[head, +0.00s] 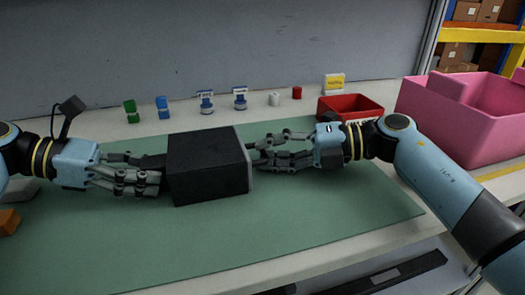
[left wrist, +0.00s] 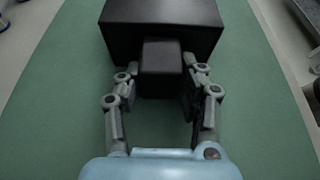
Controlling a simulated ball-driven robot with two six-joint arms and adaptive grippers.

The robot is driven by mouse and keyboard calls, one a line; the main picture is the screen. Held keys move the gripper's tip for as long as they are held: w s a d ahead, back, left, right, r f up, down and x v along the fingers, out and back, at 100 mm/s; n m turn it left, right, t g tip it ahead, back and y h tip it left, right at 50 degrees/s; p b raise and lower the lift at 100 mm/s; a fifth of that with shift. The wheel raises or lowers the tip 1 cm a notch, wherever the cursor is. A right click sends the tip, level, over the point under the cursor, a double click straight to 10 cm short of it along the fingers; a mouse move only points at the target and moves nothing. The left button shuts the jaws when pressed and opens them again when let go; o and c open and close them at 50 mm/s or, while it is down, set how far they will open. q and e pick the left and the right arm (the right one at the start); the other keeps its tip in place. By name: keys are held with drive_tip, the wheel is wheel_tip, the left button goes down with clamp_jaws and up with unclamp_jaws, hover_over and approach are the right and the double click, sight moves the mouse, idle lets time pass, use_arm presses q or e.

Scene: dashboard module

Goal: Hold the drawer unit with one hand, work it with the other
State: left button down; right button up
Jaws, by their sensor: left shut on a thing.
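The black drawer unit (head: 205,165) sits on the green mat (head: 300,232), with a thin grey front (head: 250,166) facing right. In the left wrist view, the unit (left wrist: 160,22) has a narrower black block (left wrist: 161,68) sticking out toward my left gripper (left wrist: 162,80). My left gripper (head: 155,178) is shut on that block, one finger on each side. My right gripper (head: 257,153) is at the grey front, its fingers pointing left. A handle there is hidden or too small to make out, and I cannot tell whether these fingers are closed on anything.
Behind the mat stand a green block (head: 130,111), a blue block (head: 163,107), small bottles (head: 206,103) and a red cylinder (head: 297,93). A red tray (head: 350,106) and a pink bin (head: 465,120) are at the right. The mat's front is clear.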

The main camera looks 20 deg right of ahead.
drive_tip(key=shift+x, duration=0.9)
clamp_jaws()
